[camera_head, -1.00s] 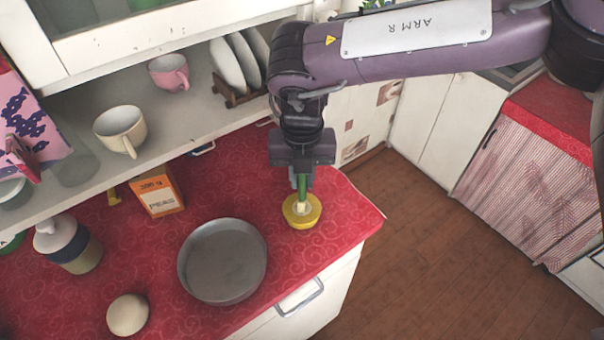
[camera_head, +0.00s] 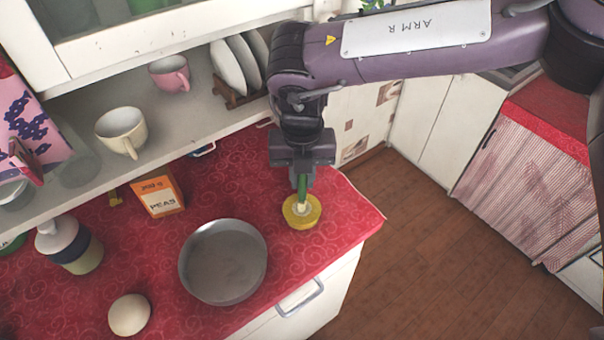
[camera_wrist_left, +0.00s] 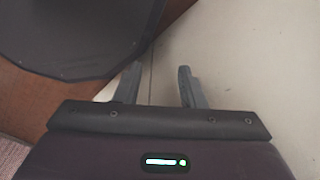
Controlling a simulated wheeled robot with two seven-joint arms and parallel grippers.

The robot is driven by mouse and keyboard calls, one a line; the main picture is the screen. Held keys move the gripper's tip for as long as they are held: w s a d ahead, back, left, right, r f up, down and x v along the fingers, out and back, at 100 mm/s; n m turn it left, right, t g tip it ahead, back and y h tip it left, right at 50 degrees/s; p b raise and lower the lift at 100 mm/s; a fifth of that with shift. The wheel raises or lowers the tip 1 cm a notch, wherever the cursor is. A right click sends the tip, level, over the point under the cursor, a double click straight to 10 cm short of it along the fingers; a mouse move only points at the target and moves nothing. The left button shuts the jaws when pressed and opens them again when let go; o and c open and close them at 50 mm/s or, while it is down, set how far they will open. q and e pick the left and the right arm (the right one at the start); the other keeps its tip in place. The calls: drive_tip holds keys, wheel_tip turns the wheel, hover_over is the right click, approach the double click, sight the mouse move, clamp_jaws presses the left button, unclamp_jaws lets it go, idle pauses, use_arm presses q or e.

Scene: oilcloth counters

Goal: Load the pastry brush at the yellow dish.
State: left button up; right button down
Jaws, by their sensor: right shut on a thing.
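The yellow dish (camera_head: 312,218) sits on the red counter near its right end. My right gripper (camera_head: 302,180) points down above it and is shut on the pastry brush (camera_head: 302,191), whose green handle shows below the jaws. The brush is upright and its pale head is over or in the middle of the dish; I cannot tell whether it touches the bottom. My left gripper shows only in the left wrist view (camera_wrist_left: 160,87), with its two fingers apart and nothing between them.
A grey round pan (camera_head: 223,262) stands left of the dish, with an orange peas box (camera_head: 158,196) behind it. A pale ball-like thing (camera_head: 129,315) and a lidded jar (camera_head: 70,245) are further left. A shelf with cups and plates (camera_head: 228,64) hangs behind.

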drive_tip(key=shift+r+p, duration=2.4)
drive_tip(key=shift+r, duration=0.95)
